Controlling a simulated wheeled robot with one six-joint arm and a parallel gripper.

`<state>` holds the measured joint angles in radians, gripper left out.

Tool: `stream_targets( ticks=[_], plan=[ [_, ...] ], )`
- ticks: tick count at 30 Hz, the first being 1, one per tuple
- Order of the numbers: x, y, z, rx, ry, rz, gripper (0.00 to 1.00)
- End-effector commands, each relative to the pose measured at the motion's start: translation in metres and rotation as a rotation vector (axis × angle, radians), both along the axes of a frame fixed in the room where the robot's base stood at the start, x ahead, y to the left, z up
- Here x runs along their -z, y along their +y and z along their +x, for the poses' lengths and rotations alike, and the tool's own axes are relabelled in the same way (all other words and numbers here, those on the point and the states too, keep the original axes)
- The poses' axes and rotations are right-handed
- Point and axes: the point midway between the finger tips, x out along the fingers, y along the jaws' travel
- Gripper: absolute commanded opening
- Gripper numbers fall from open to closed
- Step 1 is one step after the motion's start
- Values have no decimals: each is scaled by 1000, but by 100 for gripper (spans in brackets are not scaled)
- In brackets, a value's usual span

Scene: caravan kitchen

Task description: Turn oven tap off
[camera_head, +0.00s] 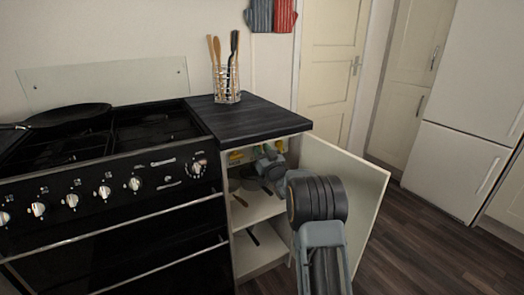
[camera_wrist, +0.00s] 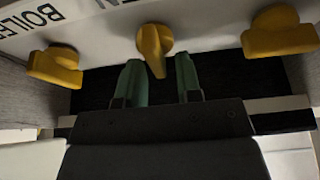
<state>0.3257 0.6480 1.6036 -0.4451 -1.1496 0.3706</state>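The middle yellow tap (camera_wrist: 153,45) is on a white panel in the wrist view. Its handle points down the picture. Above it a partly cut-off label ends in what looks like "EN". My gripper (camera_wrist: 159,68) has its two green fingers apart, one on each side of the tap's lower tip. Whether either finger touches the tap I cannot tell. In the head view my gripper (camera_head: 268,163) reaches into the top of the open cupboard; its fingertips are hard to make out there.
A yellow tap (camera_wrist: 55,67) by the "BOILER" label sits left, and another yellow tap (camera_wrist: 278,32) sits right; both lie more crosswise. The cupboard door (camera_head: 352,185) stands open right of my arm. The cooker (camera_head: 110,190) adjoins on the left, under worktop level (camera_head: 245,120).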

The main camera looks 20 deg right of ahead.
Motion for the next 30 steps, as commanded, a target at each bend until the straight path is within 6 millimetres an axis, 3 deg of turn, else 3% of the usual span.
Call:
stream_targets(
  ticks=[4,14,30],
  plan=[
    [0,0,0,0,0,0,9],
    [1,-1,0,-1,7,71,8],
    [3,-6,1,-1,61,538,8]
  ],
)
